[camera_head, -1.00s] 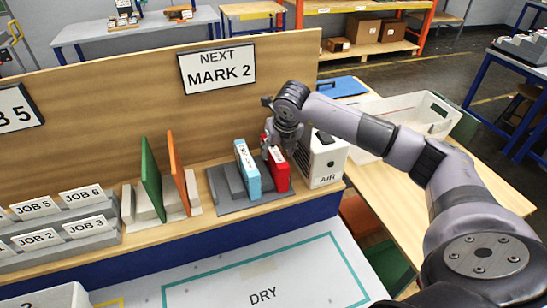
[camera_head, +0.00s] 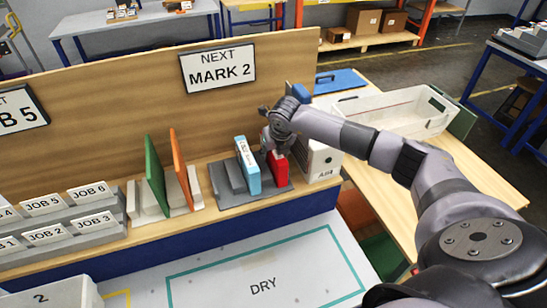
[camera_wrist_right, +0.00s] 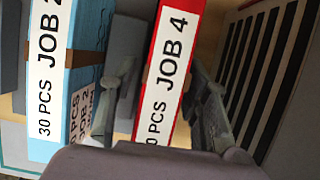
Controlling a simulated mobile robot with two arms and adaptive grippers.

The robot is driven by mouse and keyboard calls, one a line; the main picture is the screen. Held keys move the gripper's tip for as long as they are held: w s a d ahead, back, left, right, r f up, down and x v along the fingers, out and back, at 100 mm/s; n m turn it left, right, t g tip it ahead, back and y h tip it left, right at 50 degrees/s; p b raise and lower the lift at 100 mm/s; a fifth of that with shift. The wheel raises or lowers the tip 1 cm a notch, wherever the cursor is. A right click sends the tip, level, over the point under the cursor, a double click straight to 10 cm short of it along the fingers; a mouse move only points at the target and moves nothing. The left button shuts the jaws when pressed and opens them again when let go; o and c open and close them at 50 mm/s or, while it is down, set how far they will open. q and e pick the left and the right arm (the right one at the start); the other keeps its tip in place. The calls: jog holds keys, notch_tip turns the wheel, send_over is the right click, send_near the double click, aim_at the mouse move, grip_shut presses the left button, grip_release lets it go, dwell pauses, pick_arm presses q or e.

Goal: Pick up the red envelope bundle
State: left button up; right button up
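The red envelope bundle (camera_head: 277,174) stands upright in a grey holder on the shelf, right of a blue bundle. In the right wrist view the red bundle (camera_wrist_right: 172,62) carries a white JOB 4 label. My right gripper (camera_head: 275,150) is over its top in the head view, hiding its label. In the right wrist view the fingers of my right gripper (camera_wrist_right: 163,88) are spread on either side of the red bundle; firm contact does not show. My left gripper is not in view.
The blue bundle (camera_head: 248,166), labelled JOB 2 in the wrist view, stands close on the left in the grey holder (camera_head: 240,201). A white AIR box (camera_head: 322,163) is close on the right. Green (camera_head: 154,174) and orange (camera_head: 181,165) boards stand further left. A white bin (camera_head: 395,112) is behind.

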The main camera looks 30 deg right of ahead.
jog(key=c, duration=0.9)
jog(key=shift+r, duration=0.1)
grip_shut()
